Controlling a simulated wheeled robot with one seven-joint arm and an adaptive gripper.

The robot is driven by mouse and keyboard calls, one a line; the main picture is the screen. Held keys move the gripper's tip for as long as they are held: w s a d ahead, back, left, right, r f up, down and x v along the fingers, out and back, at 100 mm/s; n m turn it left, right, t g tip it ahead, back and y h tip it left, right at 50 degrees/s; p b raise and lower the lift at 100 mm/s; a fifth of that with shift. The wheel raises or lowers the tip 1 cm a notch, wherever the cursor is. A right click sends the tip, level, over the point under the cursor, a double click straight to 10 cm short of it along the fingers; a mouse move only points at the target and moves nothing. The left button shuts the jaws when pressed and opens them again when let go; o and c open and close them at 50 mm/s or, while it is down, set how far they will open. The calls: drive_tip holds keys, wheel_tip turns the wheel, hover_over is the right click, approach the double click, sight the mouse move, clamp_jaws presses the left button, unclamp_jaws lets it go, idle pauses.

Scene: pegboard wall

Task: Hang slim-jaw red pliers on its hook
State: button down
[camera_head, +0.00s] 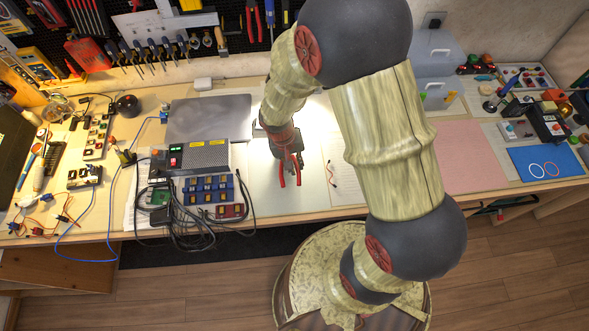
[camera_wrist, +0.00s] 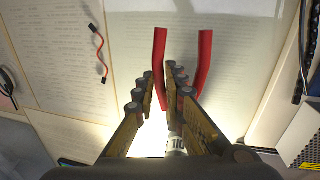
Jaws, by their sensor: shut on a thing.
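The red pliers (camera_head: 291,174) are held at my gripper (camera_head: 287,153), over the pale mat on the workbench, with their two red handles spread and pointing toward the bench's front edge. The jaws of the pliers are mostly hidden by the fingers. The black pegboard (camera_head: 232,35) stands behind the bench; I cannot tell which hook belongs to these pliers.
A power supply box (camera_head: 198,157) with cables stands left of my gripper. A laptop-like grey plate (camera_head: 209,117) lies behind it. A pink mat (camera_head: 468,160) to the right is clear.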

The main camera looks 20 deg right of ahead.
drive_tip(key=shift+w+f, duration=0.35)
drive_tip(key=shift+f, duration=0.05)
drive_tip(key=shift+f+b, duration=0.7)
drive_tip(key=shift+f, duration=0.8)
drive_tip(key=shift+f, duration=0.15)
drive_tip(key=c, duration=1.8)
unclamp_jaws()
drive_tip(key=shift+c, duration=0.2)
